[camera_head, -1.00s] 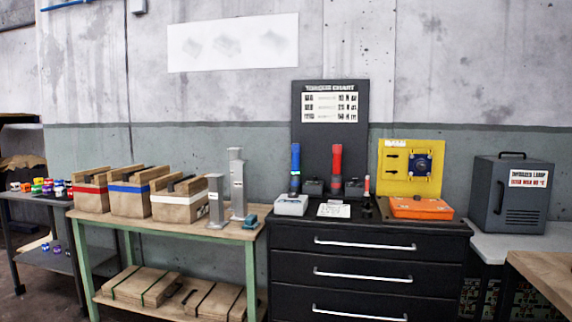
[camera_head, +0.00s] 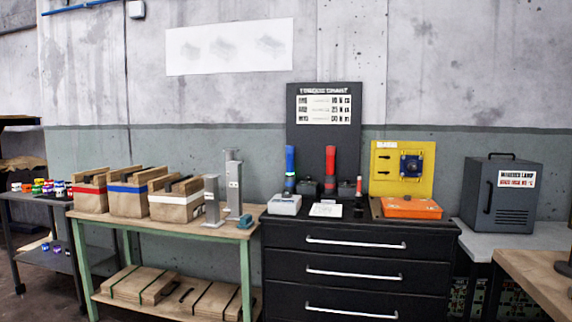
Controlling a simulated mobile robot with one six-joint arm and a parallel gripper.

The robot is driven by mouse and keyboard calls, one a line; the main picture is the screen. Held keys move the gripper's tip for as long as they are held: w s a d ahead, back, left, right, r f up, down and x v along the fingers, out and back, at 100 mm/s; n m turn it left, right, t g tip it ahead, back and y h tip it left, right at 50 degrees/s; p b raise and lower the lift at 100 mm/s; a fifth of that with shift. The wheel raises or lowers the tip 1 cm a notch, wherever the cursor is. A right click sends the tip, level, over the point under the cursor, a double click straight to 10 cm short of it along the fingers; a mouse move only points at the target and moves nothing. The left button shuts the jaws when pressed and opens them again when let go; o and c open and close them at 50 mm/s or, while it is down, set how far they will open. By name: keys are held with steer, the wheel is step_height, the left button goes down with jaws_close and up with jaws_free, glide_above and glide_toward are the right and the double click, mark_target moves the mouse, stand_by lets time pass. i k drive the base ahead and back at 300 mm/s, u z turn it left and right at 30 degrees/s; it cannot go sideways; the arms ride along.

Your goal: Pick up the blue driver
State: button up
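The blue driver (camera_head: 290,167) stands upright on top of the black drawer cabinet (camera_head: 350,262), toward its back left. Its upper part is blue and its lower part is dark with a small blue band. A similar red driver (camera_head: 329,168) stands upright to its right. A small grey box (camera_head: 285,205) sits in front of the blue driver and a dark block is close on its right. My gripper is not in view.
A torque chart board (camera_head: 324,117) stands behind the drivers. A yellow panel (camera_head: 402,168) and an orange case (camera_head: 410,206) are to the right. A wooden bench (camera_head: 95,216) with banded wooden boxes and grey metal posts (camera_head: 233,185) adjoins the cabinet's left.

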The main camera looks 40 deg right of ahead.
mark_target(291, 149)
steer(key=z, duration=0.1)
steer(key=i, duration=0.95)
steer(key=u, duration=0.1)
